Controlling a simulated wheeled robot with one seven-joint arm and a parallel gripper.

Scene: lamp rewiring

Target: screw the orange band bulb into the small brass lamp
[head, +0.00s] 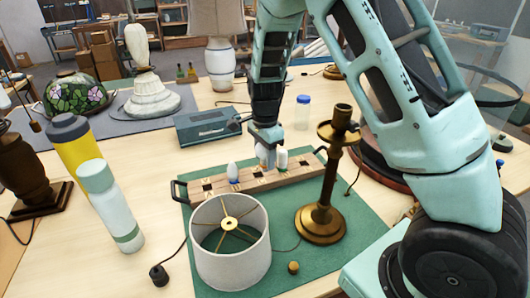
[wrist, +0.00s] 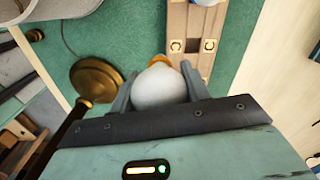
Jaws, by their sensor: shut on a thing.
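My gripper (wrist: 158,100) is shut on a white round bulb (wrist: 158,88), whose orange band (wrist: 160,62) shows beyond it in the wrist view. In the head view my gripper (head: 267,156) is just above the far right part of the wooden rack (head: 212,190). Whether the bulb is clear of the rack, I cannot tell. The small brass lamp (head: 320,190) stands upright right of the rack, its top above the gripper's height. Its round brass base (wrist: 97,80) is left of the bulb in the wrist view. A blue-banded bulb (head: 233,173) stands in the rack.
A white lampshade (head: 230,255) stands in front of the rack on the green mat (head: 352,238). A small brass knob (head: 293,267) lies near the mat's front. Two bottles (head: 112,205) (head: 75,145) stand left; a blue-grey box (head: 208,125) is behind. Cords cross the table.

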